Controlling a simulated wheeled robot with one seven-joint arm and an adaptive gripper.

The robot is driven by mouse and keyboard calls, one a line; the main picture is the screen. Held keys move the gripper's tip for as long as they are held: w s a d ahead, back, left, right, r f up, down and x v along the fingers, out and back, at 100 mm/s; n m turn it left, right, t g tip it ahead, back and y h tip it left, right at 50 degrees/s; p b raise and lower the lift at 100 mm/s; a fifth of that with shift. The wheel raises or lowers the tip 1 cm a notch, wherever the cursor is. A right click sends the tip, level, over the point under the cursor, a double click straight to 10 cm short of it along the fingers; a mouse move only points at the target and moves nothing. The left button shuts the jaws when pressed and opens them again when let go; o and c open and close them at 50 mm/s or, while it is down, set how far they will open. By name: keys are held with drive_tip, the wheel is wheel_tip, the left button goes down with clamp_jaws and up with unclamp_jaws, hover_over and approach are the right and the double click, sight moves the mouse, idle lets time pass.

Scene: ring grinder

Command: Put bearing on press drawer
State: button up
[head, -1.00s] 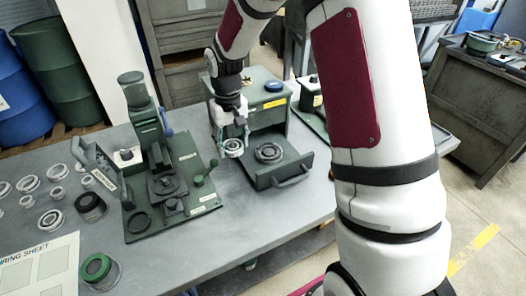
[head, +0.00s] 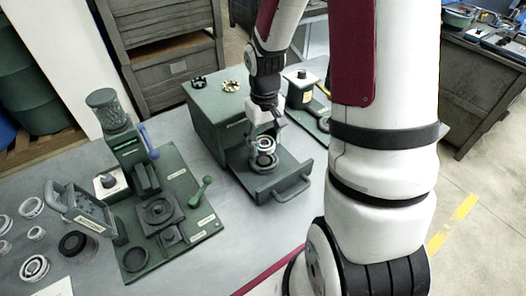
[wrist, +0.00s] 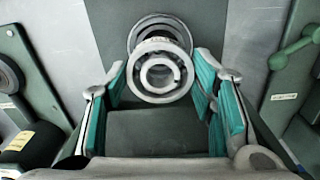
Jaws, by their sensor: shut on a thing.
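The bearing (head: 266,143), a silver ring with visible balls, is held above the press drawer (head: 293,181). My gripper (head: 264,134) is shut on it. In the wrist view the bearing (wrist: 160,72) faces the camera between the teal-padded fingertips of my gripper (wrist: 159,76). The drawer is pulled out from the green press (head: 211,118) and has a handle at its front. A round seat (head: 264,162) on the drawer shows just below the bearing; in the wrist view its ring (wrist: 158,22) shows partly behind the bearing. Any gap between bearing and seat is hard to judge.
A green lever press (head: 160,205) on a base plate stands left of the drawer. Several loose rings (head: 35,268) lie at the table's left. A device with a yellow label (head: 301,91) stands right of the press. Bare table (head: 240,225) lies in front.

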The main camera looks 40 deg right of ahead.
drive_tip(key=shift+f, duration=2.7)
drive_tip(key=shift+f, duration=0.1)
drive_tip(key=o, duration=1.3)
drive_tip(key=shift+o, duration=0.2)
wheel_tip(320, 180, up, 12)
wheel_tip(320, 180, up, 12)
drive_tip(key=t, duration=0.2)
hover_over(264, 160)
drive_tip(key=s+a, duration=0.5)
drive_tip(key=a, duration=0.1)
drive_tip(key=s+a+r+t, duration=0.1)
drive_tip(key=s+a+r, duration=0.2)
drive_tip(key=s, duration=0.2)
drive_tip(key=s+a+r+n+t, duration=0.1)
drive_tip(key=s+a+r+t, duration=0.1)
drive_tip(key=s, duration=0.3)
drive_tip(key=shift+a+r+t, duration=0.3)
drive_tip(key=shift+a+r, duration=0.15)
drive_tip(key=shift+r, duration=0.45)
